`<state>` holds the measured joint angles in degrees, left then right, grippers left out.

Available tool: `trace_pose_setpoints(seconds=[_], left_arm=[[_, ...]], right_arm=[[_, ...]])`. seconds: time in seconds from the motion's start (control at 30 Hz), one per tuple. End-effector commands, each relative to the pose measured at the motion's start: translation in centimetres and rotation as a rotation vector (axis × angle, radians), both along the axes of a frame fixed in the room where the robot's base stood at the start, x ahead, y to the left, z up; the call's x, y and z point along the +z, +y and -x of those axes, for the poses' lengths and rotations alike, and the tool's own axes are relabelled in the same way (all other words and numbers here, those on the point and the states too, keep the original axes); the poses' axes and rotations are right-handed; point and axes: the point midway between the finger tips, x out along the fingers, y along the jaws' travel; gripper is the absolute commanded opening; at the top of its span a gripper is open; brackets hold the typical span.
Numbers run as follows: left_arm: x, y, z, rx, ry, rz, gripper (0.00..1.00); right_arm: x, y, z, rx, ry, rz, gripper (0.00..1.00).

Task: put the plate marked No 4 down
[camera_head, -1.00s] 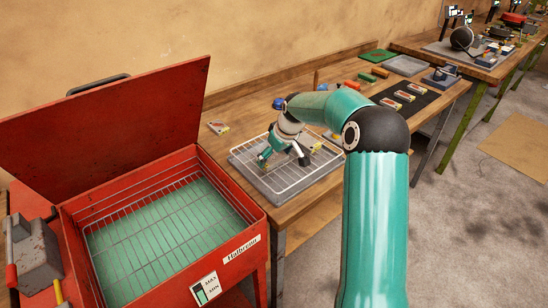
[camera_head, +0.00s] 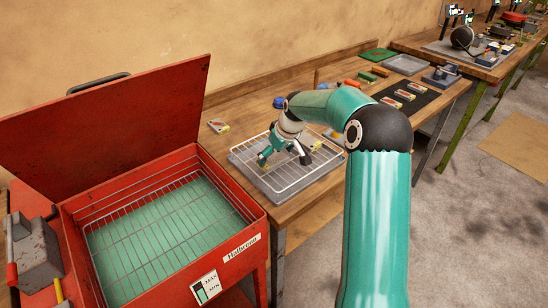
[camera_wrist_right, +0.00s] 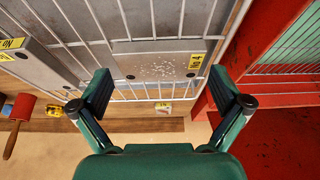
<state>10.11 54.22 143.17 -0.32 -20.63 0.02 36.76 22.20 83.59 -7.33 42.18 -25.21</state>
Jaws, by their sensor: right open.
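My right gripper (camera_head: 283,154) is low over the wire rack (camera_head: 290,186) on the bench; it shows in the wrist view (camera_wrist_right: 160,86) with its fingers spread wide. A flat grey plate (camera_wrist_right: 150,66) with a yellow label lies on the rack wires between and beyond the open fingertips. My left gripper is not in view.
A red parts washer (camera_head: 240,246) with its lid up and a wire basket stands left of the rack, close to it in the wrist view. A small box (camera_head: 218,126) lies behind the rack. A dark mat with several boxes is farther right.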

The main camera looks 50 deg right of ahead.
Motion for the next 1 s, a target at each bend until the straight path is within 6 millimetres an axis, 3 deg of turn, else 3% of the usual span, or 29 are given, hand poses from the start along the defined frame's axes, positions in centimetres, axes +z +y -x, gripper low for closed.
trace_pose_setpoints(seconds=[0.53,0.7,1.0], left_arm=[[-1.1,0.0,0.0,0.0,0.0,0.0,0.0],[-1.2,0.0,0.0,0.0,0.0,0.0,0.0],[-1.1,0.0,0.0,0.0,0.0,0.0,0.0]], right_arm=[[9.1,0.7,3.6,0.001,-0.004,0.002,1.0],[10.1,0.8,4.1,0.001,-0.002,0.001,1.0],[10.2,0.9,4.1,0.001,-0.001,0.001,1.0]])
